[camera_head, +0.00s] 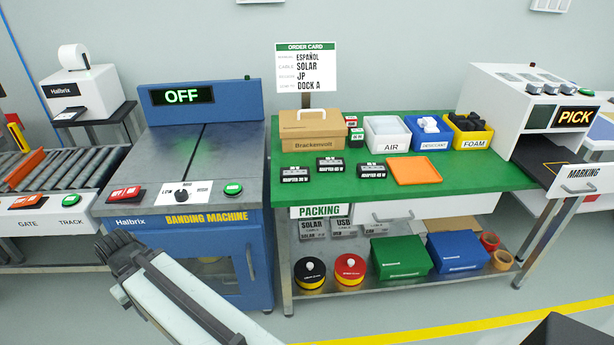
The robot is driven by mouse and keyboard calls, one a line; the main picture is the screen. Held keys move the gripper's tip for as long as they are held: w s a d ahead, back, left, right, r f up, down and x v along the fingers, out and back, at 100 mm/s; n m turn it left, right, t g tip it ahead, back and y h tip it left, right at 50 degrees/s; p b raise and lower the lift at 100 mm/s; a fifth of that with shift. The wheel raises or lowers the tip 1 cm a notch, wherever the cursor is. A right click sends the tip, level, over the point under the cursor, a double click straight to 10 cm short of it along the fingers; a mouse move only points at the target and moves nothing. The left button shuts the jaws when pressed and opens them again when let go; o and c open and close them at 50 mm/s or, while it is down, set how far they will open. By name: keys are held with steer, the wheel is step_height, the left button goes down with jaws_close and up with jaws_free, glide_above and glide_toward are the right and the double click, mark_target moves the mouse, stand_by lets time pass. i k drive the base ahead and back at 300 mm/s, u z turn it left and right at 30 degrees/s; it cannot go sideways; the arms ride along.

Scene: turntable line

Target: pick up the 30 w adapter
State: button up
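Three black adapters lie on the green packing table top (450,168), in front of the cardboard box. The left one has a small label that appears to read 30 W, so I take it as the 30 W adapter (295,173). The middle adapter (329,165) and the right adapter (371,171) have labels too small to read surely. My gripper (115,246) is at the lower left, in front of the banding machine and well to the left of the adapters. Its dark fingers look close together, but whether they are open is unclear. I see nothing held in it.
The cardboard box (310,128) stands behind the adapters, and an orange tray (416,171) lies to their right. AIR (387,144), desiccant (428,142) and FOAM (470,140) bins stand behind. The banding machine (192,222), showing OFF, adjoins the table's left side.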

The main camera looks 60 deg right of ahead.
mark_target(289, 175)
steer(key=u, duration=0.1)
steer(key=i, duration=0.9)
steer(key=z, duration=0.05)
